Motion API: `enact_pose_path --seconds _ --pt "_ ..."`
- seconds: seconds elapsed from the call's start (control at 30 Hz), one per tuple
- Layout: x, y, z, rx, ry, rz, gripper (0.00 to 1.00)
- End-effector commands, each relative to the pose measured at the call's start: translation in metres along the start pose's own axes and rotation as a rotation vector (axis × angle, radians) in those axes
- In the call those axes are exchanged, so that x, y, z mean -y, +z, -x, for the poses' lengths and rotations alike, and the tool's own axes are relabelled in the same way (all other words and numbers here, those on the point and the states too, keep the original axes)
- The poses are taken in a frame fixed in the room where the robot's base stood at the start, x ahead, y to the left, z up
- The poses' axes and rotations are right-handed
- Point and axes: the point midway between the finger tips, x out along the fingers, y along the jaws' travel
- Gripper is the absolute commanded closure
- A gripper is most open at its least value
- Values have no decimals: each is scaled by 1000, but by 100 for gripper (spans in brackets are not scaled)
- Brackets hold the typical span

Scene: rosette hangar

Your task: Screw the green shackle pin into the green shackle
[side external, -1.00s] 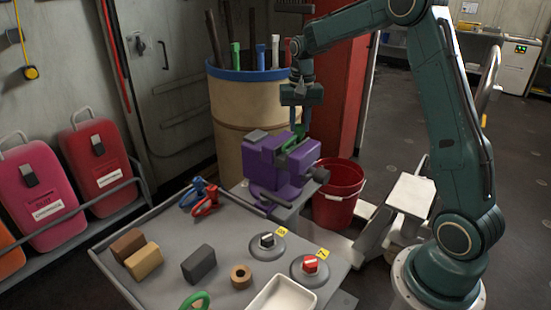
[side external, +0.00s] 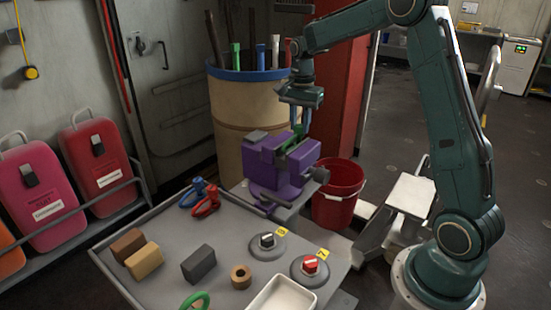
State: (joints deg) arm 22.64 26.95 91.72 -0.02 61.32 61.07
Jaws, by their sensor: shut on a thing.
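The purple vise (side external: 264,163) stands at the table's far right corner. A green piece (side external: 290,143) shows between its jaws and appears to be the green shackle, held there. My gripper (side external: 300,124) points down over the vise, its fingers reaching the green part at the top. It is shut, apparently on the green shackle pin, which is too small and too covered by the fingers to make out separately. How deep the pin sits in the shackle cannot be told.
Blue and red shackles (side external: 204,199) lie at the table's back edge. Several blocks, a ring (side external: 241,276), two round knobs, a white tray (side external: 280,297) and a cut-off green loop (side external: 196,302) occupy the front. A barrel (side external: 240,120) and red bucket (side external: 337,192) stand behind.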

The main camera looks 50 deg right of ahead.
Motion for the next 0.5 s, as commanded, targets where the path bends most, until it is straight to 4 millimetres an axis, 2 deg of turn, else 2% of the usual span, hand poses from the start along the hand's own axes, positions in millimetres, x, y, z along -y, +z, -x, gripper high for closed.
enact_pose_path --seconds 0.27,0.5 --pt "0 0 0 -1 -1 -8 100" --pt "0 0 0 -1 -1 -128 100"
